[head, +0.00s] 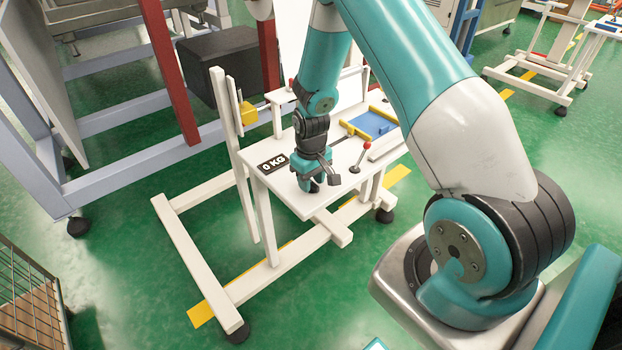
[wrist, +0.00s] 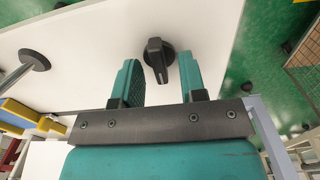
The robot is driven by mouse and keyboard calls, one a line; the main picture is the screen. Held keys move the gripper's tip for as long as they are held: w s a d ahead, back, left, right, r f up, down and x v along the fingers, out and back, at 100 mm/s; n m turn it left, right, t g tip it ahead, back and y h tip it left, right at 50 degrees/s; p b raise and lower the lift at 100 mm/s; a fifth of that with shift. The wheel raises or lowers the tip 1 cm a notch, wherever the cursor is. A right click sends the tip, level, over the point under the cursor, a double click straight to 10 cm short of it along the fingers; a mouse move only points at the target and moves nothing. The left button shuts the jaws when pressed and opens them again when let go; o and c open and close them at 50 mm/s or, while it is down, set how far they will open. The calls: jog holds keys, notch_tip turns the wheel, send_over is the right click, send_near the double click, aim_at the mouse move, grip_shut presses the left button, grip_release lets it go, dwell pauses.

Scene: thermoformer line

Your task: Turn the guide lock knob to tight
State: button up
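The guide lock knob (wrist: 158,60) is a black knob with a raised grip bar, on the white table top, in the wrist view. My gripper (wrist: 161,78) is open, with one teal finger on each side of the knob. The knob lies between the fingertips and no finger is clearly closed on it. In the head view my gripper (head: 308,183) points down at the front part of the white table (head: 325,198). The knob cannot be made out there behind the gripper. No tight or loose marking is readable.
A lever with a red ball (head: 361,157) stands right of my gripper. A blue block with yellow rails (head: 371,124) is farther back. A white upright post (head: 236,150) stands at the table's left.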

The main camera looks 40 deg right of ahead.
jog(key=shift+f, duration=0.1)
grip_shut()
